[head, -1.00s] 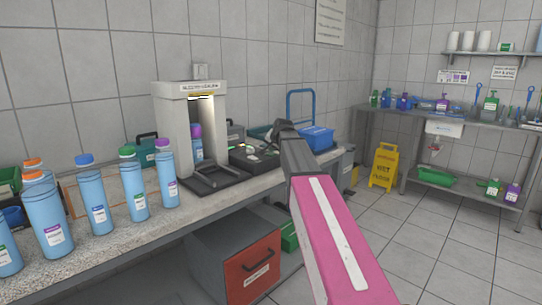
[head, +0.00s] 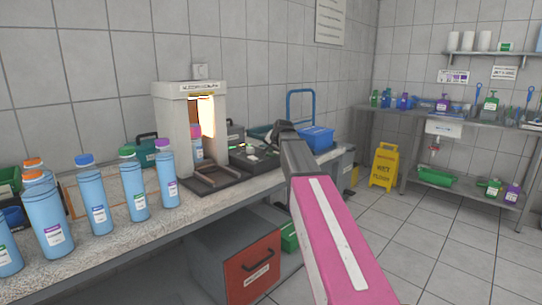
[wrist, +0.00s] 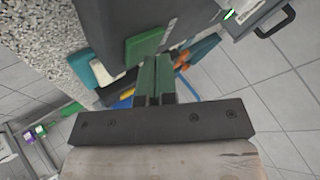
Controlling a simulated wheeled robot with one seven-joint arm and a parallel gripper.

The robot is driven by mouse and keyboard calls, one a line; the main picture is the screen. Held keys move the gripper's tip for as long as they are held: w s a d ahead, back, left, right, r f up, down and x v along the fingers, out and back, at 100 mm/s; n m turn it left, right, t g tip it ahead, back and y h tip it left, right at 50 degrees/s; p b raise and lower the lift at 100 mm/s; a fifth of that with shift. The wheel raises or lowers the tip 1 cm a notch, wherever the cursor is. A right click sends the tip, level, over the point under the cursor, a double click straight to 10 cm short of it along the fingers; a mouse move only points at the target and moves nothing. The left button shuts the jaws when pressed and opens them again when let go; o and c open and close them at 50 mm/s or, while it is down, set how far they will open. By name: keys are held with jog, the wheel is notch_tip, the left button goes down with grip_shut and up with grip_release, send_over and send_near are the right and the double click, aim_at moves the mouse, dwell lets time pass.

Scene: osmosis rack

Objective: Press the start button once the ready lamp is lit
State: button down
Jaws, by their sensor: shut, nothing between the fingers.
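A white arch-shaped machine (head: 172,115) with a dark label strip stands on the counter, its opening glowing warm orange. A bottle (head: 196,148) stands inside it. To its right is a dark control box (head: 262,160) with small bright spots on its top; which is the ready lamp or start button, and whether the lamp is lit, I cannot tell. My gripper (wrist: 155,65) shows in the wrist view with its two fingers together, shut and empty. In the head view my arm reaches to just right of the control box, and the fingers are hard to make out.
Several blue bottles (head: 96,208) stand on the counter at the left. A blue crate (head: 318,138) lies behind my arm. A red-fronted drawer (head: 252,268) is below the counter. A yellow wet-floor sign (head: 384,165) stands on the open tiled floor.

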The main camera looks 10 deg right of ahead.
aim_at(272, 154)
jog(key=shift+r, duration=0.7)
jog(key=shift+r, duration=2.5)
